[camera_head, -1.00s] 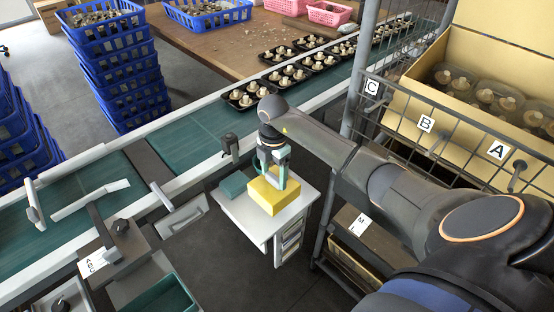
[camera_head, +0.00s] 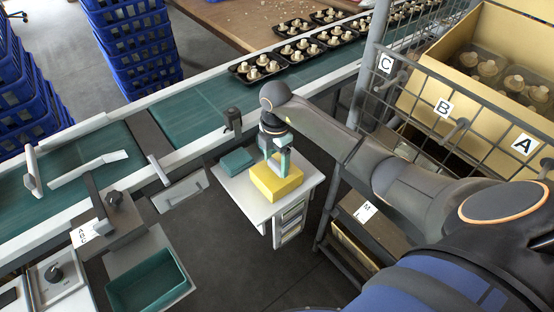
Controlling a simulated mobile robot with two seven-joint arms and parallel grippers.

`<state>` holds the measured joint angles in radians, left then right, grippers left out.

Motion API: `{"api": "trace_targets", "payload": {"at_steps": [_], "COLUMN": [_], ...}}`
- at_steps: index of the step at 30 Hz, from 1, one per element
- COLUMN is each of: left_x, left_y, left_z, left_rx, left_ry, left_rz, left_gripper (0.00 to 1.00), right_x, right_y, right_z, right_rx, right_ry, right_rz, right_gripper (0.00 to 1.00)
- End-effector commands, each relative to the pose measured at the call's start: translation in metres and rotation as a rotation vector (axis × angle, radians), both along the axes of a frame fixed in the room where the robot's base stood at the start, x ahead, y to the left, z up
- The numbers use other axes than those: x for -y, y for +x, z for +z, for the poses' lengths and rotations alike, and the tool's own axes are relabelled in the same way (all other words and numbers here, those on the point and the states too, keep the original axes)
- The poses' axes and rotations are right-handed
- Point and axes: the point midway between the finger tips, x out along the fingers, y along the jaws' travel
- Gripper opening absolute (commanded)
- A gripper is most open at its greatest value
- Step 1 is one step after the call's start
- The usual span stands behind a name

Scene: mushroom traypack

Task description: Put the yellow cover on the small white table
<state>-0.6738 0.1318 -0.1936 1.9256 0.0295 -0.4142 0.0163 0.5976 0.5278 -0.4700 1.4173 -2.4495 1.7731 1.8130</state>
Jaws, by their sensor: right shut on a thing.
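The yellow cover (camera_head: 278,186) is a small yellow block-like piece over the top of the small white table (camera_head: 246,202), near its middle. My right gripper (camera_head: 278,168) points down and is shut on the yellow cover from above. The cover looks level and at or very close to the tabletop; I cannot tell whether it fully rests there. A teal box (camera_head: 238,160) sits on the table's back left corner. My left gripper is not in view.
A green conveyor (camera_head: 190,115) with black mushroom trays (camera_head: 258,68) runs behind the table. A wire rack (camera_head: 440,120) with cardboard boxes stands at the right. A teal bin (camera_head: 148,287) is at the front left. Floor is clear before the table.

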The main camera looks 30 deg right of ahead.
Motion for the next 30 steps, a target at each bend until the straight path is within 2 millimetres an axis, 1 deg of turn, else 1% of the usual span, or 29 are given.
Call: {"api": "trace_targets", "payload": {"at_steps": [3, 4, 10, 11, 17, 20, 23, 30], "left_x": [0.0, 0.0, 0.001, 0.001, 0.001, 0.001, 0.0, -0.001], "left_y": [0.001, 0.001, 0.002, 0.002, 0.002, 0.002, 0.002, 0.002], "left_z": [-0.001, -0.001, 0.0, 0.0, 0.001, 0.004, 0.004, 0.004], "left_rx": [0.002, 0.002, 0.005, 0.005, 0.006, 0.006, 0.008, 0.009], "left_ry": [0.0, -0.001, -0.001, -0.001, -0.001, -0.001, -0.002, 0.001], "left_rz": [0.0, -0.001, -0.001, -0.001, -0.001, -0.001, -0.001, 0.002], "left_gripper": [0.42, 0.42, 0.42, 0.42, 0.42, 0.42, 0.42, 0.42], "right_x": [0.0, 0.0, 0.0, 0.0, 0.0, 0.0, 0.0, 0.0], "right_y": [0.0, 0.0, 0.0, 0.0, 0.0, 0.0, 0.001, 0.001], "right_z": [-0.003, -0.004, -0.003, -0.003, -0.003, 0.002, 0.015, 0.056], "right_rx": [0.001, 0.0, 0.0, 0.0, 0.0, 0.001, 0.004, 0.005], "right_ry": [0.0, 0.0, 0.0, 0.0, 0.0, 0.0, 0.0, -0.001], "right_rz": [0.0, 0.0, 0.0, 0.0, 0.0, 0.0, 0.0, 0.0], "right_gripper": [0.0, 0.75, 0.98, 1.0, 1.0, 1.0, 1.0, 1.0]}}
